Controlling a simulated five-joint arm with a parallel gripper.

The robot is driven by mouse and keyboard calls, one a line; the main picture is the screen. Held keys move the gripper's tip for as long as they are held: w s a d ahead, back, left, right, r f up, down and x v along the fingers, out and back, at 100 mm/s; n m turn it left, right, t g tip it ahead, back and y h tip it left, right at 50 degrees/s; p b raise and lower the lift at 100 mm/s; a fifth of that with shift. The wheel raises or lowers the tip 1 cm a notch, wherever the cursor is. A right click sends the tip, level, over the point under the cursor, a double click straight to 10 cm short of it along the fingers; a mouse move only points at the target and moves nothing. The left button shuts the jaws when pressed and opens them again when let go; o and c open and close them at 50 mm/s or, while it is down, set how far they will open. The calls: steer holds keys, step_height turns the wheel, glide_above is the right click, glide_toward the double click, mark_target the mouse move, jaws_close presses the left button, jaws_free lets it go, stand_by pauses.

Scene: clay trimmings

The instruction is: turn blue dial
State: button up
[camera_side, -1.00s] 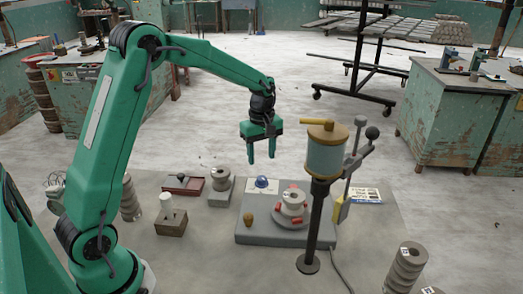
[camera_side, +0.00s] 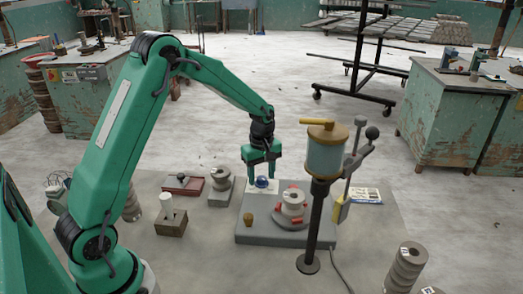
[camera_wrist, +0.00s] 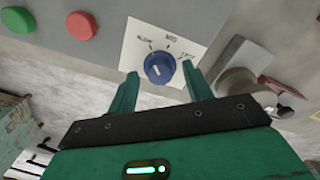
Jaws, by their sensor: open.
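The blue dial (camera_wrist: 160,67) sits on a white label plate (camera_wrist: 188,44) with printed marks around it, on the face of a grey box. In the side view the blue dial (camera_side: 262,183) is on the back left of the grey base (camera_side: 262,236), partly hidden by my gripper. My gripper (camera_side: 261,173) points down over the dial with its fingers apart. In the wrist view my gripper (camera_wrist: 158,82) has one finger on each side of the dial, the jaws open and empty. I cannot tell whether the fingers touch the dial.
A green button (camera_wrist: 15,20) and a red button (camera_wrist: 81,26) lie beside the plate. The wheel with red clamps (camera_side: 292,202) is right of the dial. A blue-grey tank on a post (camera_side: 325,155) stands in front right.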

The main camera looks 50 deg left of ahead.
steer(key=shift+f, duration=0.15)
steer(key=shift+c, duration=0.4)
steer(key=c, duration=0.9)
steer(key=shift+m, duration=0.4)
steer(key=m, duration=0.8)
steer(key=shift+m, duration=0.3)
steer(key=m, duration=0.4)
steer(key=shift+m, duration=2.3)
